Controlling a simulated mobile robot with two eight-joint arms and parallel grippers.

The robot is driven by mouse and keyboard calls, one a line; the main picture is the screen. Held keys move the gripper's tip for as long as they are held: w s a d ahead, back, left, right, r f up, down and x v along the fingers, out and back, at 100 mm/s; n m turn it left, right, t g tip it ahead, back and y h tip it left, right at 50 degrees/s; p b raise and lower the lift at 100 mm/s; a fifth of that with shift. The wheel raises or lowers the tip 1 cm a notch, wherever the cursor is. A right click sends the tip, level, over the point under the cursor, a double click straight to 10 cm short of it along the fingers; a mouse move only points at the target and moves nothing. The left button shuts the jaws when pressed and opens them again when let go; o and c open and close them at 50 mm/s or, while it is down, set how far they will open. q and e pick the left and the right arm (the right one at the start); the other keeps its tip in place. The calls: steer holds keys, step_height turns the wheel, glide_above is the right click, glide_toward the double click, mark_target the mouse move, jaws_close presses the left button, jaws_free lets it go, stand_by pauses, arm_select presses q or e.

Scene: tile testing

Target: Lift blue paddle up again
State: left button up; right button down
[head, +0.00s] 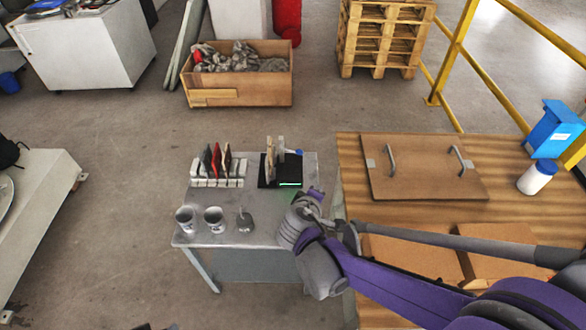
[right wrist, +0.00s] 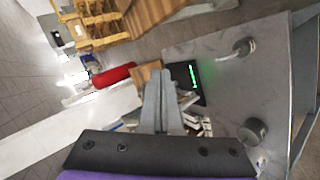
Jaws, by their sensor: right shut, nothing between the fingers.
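A small blue piece, which looks like the blue paddle (head: 299,152), shows at the back right of the black tester (head: 291,182) with a green-lit display. It is too small to tell whether it is raised or lowered. A pale tile (head: 280,150) stands upright at the tester. My right gripper (head: 310,196) is over the right side of the grey table (head: 262,232), in front of the tester and apart from the blue piece. In the right wrist view its fingers (right wrist: 161,78) are together and empty, with the tester (right wrist: 187,82) just beyond. My left gripper is out of view.
A white rack (head: 218,182) holds red and dark tiles left of the tester. Two grey cups (head: 185,219) (head: 213,219) and a small grey object (head: 245,222) stand along the table's front. A wooden bench (head: 350,153) with a handled board (head: 425,180) adjoins on the right.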

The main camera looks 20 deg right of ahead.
mark_target(288, 150)
steer(key=w+a+f+n+t+b, duration=0.1)
steer(key=w+f+n+t+b, duration=0.1)
steer(key=w+f+n+b, duration=0.1)
steer(key=w+a+f+n+t+h+b, duration=0.1)
steer(key=w+a+f+n+t+b, duration=0.1)
steer(key=w+f, duration=0.3)
steer(key=w+a+f+n+t+h+b, duration=0.1)
steer(key=w+f+n+t+b, duration=0.2)
steer(key=w+f+n+b, duration=0.1)
steer(key=shift+w+a+f+n, duration=0.15)
steer(key=shift+w+f, duration=0.1)
steer(key=shift+f, duration=0.3)
steer(key=shift+w+f+n, duration=0.15)
steer(key=shift+w+f, duration=0.05)
steer(key=shift+f, duration=0.3)
steer(key=shift+w+a+f+n+t, duration=0.15)
steer(key=shift+a+f+n+t, duration=0.15)
steer(key=shift+a+f+n, duration=0.1)
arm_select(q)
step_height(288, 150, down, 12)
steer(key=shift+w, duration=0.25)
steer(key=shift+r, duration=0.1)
arm_select(e)
steer(key=shift+w+d, duration=0.1)
